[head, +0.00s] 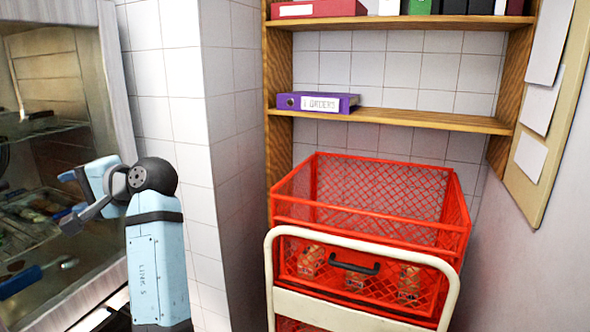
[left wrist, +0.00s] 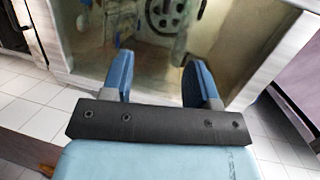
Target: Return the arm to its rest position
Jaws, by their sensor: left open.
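My left arm stands up at the left of the head view. Its gripper (head: 64,195) points left toward a cabinet with a glass front. In the left wrist view the left gripper (left wrist: 158,72) shows two blue fingers spread well apart with nothing between them. The open gap faces the cabinet's lower part and a pale frame edge. My right gripper is in neither view.
A glass-fronted cabinet (head: 108,75) with racks stands at the left. A red crate (head: 365,212) holding several small items sits on a cream-framed cart (head: 360,247). A purple binder (head: 317,102) lies on a wooden shelf (head: 420,119). A tiled wall corner stands between cabinet and shelf.

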